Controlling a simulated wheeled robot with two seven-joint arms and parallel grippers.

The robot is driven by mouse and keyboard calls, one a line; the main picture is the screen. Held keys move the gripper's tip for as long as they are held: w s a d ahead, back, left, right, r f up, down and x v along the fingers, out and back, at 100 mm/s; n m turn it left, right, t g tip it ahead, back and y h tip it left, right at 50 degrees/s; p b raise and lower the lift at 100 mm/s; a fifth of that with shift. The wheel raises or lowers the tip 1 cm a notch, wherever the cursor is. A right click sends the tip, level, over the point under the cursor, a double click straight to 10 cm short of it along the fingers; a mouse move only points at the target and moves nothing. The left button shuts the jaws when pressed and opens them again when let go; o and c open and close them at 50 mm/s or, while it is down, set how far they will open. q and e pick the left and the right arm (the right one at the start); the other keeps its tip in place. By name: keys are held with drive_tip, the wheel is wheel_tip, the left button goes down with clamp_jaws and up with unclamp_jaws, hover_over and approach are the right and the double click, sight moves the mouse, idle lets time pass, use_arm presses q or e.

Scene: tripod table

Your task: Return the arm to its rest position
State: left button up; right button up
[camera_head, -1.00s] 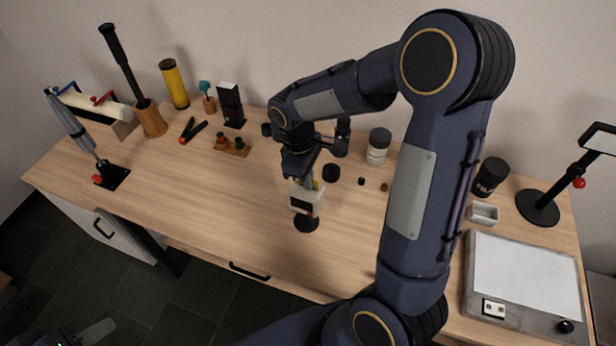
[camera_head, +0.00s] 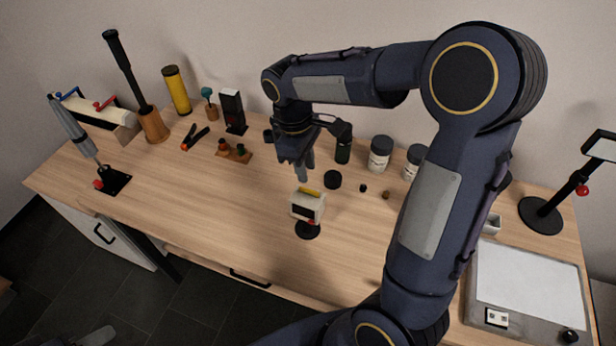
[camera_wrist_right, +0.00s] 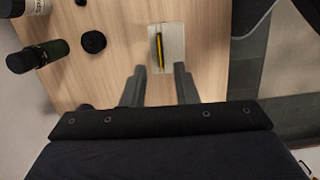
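My right gripper (camera_head: 303,165) hangs above the table in the head view, behind and above a small cream device with a dark face and a yellow strip (camera_head: 308,205) on a round black stand. In the right wrist view my right gripper (camera_wrist_right: 160,72) has its two fingers apart with nothing between them. The cream device (camera_wrist_right: 167,47) lies beyond the fingertips, clear of them. My right arm (camera_head: 430,200) arches across the right half of the head view and hides part of the table. My left gripper is not clearly in view.
The wooden table (camera_head: 190,205) has clear room left of the device. White jars (camera_head: 380,153), a dark bottle (camera_head: 343,143) and a black cap (camera_head: 333,179) stand near my right gripper. A lamp (camera_head: 545,212) and a grey light pad (camera_head: 525,275) are at right.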

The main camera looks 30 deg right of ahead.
drive_tip(key=shift+r, duration=0.55)
drive_tip(key=s+a+r+m+t+y, duration=0.1)
drive_tip(key=s+m+t+y, duration=0.1)
drive_tip(key=s, duration=0.7)
drive_tip(key=s+a+r+m+t+y, duration=0.2)
drive_tip(key=s+m+t+y, duration=0.1)
drive_tip(key=s+m+t, duration=0.2)
drive_tip(key=s+m, duration=0.2)
drive_tip(key=s, duration=0.1)
drive_tip(key=shift+s+a, duration=0.3)
drive_tip(key=shift+s, duration=0.05)
